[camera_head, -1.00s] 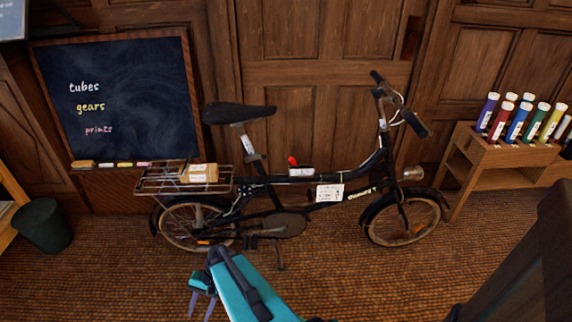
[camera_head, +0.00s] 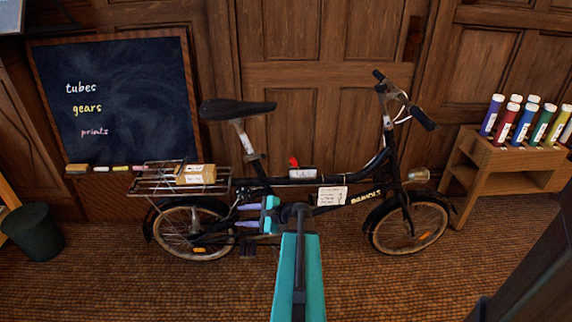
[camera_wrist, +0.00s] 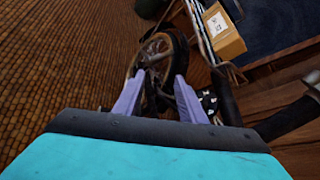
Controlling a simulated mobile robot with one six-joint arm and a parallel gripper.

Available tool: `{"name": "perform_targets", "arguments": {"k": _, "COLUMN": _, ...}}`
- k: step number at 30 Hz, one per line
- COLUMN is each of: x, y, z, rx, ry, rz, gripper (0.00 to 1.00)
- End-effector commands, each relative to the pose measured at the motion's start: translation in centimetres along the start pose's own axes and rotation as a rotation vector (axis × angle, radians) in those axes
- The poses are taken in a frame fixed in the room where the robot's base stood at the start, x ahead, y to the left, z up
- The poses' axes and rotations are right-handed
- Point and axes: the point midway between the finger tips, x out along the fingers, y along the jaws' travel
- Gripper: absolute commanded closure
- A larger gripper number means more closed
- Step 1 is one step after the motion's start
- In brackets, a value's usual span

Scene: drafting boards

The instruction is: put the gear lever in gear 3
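The gear lever (camera_head: 294,161) has a small red knob and stands on a pale labelled gear box (camera_head: 302,173) on the bicycle's (camera_head: 330,181) top tube. It leans slightly left; the gear marks are too small to read. My gripper (camera_head: 241,215) is open and empty, its two lilac fingers pointing left, below and left of the lever, in front of the frame under the saddle. In the wrist view my gripper (camera_wrist: 159,78) shows its fingers apart, with a wheel (camera_wrist: 160,50) beyond them. The lever does not show in that view.
A parcel (camera_head: 196,174) sits on the bicycle's rear rack, and it also shows in the wrist view (camera_wrist: 223,32). A white card (camera_head: 332,195) hangs from the frame. A chalkboard (camera_head: 120,95), a bin (camera_head: 34,231) and a tube rack (camera_head: 505,170) stand around.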

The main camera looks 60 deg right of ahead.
Motion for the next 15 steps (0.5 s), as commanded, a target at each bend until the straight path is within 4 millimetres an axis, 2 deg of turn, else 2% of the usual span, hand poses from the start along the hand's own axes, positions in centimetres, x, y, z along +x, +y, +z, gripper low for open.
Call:
{"name": "perform_targets", "arguments": {"k": 1, "x": -1.5, "y": -1.8, "z": -1.4, "rx": 0.034, "ry": 0.000, "rz": -0.058, "gripper": 0.63}}
{"name": "perform_targets", "arguments": {"k": 5, "x": -5.7, "y": -6.2, "z": -3.4, "rx": 0.119, "ry": -0.014, "rz": -0.196, "gripper": 0.63}}
{"name": "perform_targets", "arguments": {"k": 9, "x": -11.0, "y": -10.6, "z": -5.5, "rx": 0.203, "ry": -0.036, "rz": -0.345, "gripper": 0.63}}
{"name": "perform_targets", "arguments": {"k": 15, "x": -18.4, "y": -15.2, "z": -7.6, "rx": 0.293, "ry": -0.078, "rz": -0.523, "gripper": 0.63}}
